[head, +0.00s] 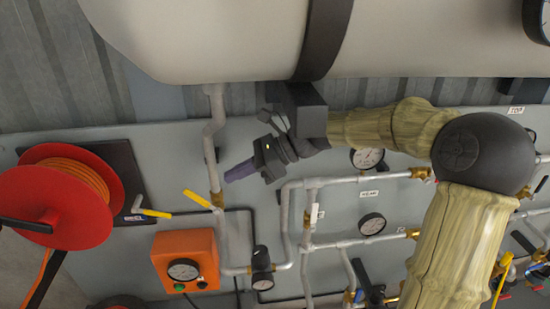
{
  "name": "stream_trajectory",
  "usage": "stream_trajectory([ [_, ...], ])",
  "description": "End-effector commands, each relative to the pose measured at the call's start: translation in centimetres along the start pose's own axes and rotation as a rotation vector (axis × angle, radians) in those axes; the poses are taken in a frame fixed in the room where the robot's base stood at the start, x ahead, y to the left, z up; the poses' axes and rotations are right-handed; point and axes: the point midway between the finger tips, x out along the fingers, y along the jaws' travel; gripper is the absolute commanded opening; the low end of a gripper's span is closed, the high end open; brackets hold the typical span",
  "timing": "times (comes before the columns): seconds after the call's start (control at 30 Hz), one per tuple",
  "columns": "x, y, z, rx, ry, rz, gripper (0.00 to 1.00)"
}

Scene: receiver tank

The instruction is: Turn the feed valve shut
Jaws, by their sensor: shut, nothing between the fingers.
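A yellow lever handle (197,199) sits at a brass valve body (217,200) on the grey vertical pipe that comes down from the tank. The lever points up and to the left, across the pipe rather than along it. I read no label at it, so I cannot confirm from lettering that it is the feed valve. My gripper (229,178) is shut and empty. Its purple-grey fingers point left and slightly down, and appear above and to the right of the lever in the picture, apart from it. The depth between them is hard to judge.
A second yellow lever (156,213) lies left, beside the red hose reel (55,205). An orange box with a gauge (184,258) is below. The large pale tank (215,35) hangs above. Pipes and gauges (372,224) crowd the right side of the grey panel.

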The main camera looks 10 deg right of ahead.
Motion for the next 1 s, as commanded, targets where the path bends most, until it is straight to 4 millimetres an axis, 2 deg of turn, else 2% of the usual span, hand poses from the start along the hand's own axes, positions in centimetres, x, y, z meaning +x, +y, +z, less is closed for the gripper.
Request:
stream_trajectory([
  [0.3,-6.4,-0.1,-0.2,-0.001,0.0,-0.005,0.0],
  [0.5,-9.3,0.0,-0.1,-0.002,0.001,-0.002,0.0],
  [0.7,-10.0,0.0,0.0,0.0,0.0,0.001,0.0],
  [1.0,-9.4,0.1,-0.5,-0.011,0.02,0.003,0.0],
])
